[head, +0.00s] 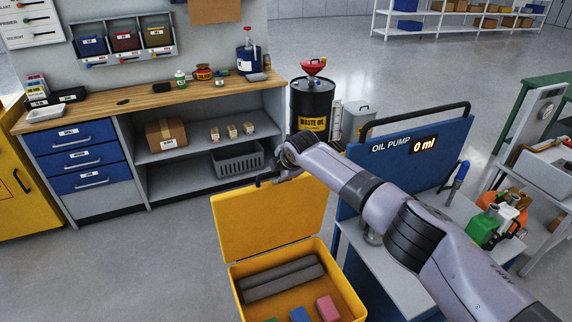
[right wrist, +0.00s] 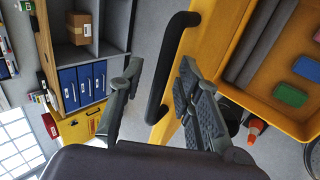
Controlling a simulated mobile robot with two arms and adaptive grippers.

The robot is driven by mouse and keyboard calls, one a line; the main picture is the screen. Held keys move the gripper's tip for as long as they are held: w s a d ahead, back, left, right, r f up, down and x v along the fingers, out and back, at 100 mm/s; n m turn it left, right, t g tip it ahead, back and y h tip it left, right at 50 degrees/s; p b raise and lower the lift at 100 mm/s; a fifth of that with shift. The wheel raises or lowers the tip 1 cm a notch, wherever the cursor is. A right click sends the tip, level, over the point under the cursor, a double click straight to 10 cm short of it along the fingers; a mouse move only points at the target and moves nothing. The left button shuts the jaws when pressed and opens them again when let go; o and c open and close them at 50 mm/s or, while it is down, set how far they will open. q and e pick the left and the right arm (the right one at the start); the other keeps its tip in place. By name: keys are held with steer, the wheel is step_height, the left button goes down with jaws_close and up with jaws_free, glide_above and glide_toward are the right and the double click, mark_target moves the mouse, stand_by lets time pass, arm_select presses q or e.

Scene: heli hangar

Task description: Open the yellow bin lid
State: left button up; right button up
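The yellow bin (head: 345,281) stands on the floor at the bottom middle of the head view. Its yellow lid (head: 268,222) is raised, standing up at the back edge, so the inside shows. My right gripper (head: 279,181) is at the lid's top edge. In the right wrist view, the lid's black handle (right wrist: 163,85) lies between the spread fingers of my right gripper (right wrist: 155,95), with gaps on both sides. The lid also shows there (right wrist: 208,30). My left gripper is out of view.
Grey foam rolls (head: 283,278) and coloured blocks lie in the bin. The blue oil pump cart (head: 352,178) stands right of the bin, under my right arm. A workbench (head: 150,98) is behind on the left. Floor left of the bin is clear.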

steer(key=v, duration=1.1)
